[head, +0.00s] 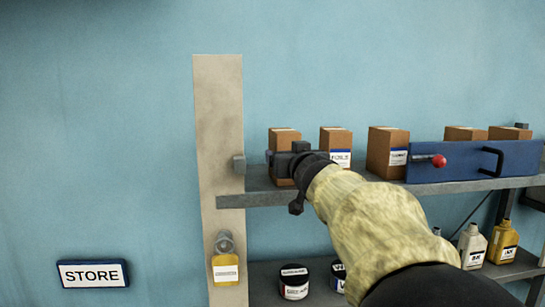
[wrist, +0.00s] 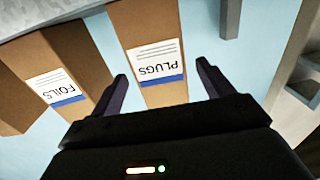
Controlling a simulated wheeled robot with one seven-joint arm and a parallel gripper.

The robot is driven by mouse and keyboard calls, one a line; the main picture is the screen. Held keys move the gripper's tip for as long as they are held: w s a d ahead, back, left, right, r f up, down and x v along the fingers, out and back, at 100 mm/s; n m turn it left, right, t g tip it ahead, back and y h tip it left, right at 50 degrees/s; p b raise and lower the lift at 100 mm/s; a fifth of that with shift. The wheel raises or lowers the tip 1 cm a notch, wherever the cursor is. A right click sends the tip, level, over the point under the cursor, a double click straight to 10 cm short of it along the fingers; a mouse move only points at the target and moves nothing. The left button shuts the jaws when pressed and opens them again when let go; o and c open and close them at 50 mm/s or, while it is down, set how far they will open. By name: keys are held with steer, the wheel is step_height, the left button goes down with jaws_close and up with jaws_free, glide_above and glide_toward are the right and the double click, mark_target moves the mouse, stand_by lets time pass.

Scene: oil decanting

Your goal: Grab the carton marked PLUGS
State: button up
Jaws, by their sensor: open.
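The PLUGS carton (wrist: 152,38) is a brown box with a white and blue label, upside down in the wrist view. It lies between the two fingers of my gripper (wrist: 162,72), which is open; no contact with the carton's sides shows. In the head view the PLUGS carton (head: 284,136) stands at the left end of the upper shelf, its label and middle hidden behind my gripper (head: 278,160). The FOILS carton (wrist: 58,78) is beside it, close to one finger; it also shows in the head view (head: 336,138).
More cartons (head: 386,150) stand to the right on the upper shelf (head: 258,196). A blue panel (head: 448,172) with a red knob and black handle covers the shelf's right front. A pale post (head: 218,120) rises at the left. Jars and bottles (head: 293,283) stand on the lower shelf.

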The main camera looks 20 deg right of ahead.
mark_target(285, 131)
steer(key=x, duration=0.5)
steer(key=shift+w+f, duration=0.15)
steer(key=shift+f, duration=0.05)
steer(key=shift+a, duration=0.1)
stand_by(0.4)
steer(key=shift+r, duration=0.1)
steer(key=c, duration=1.3)
steer(key=shift+o, duration=0.2)
step_height(285, 131, up, 10)
steer(key=p, duration=0.8)
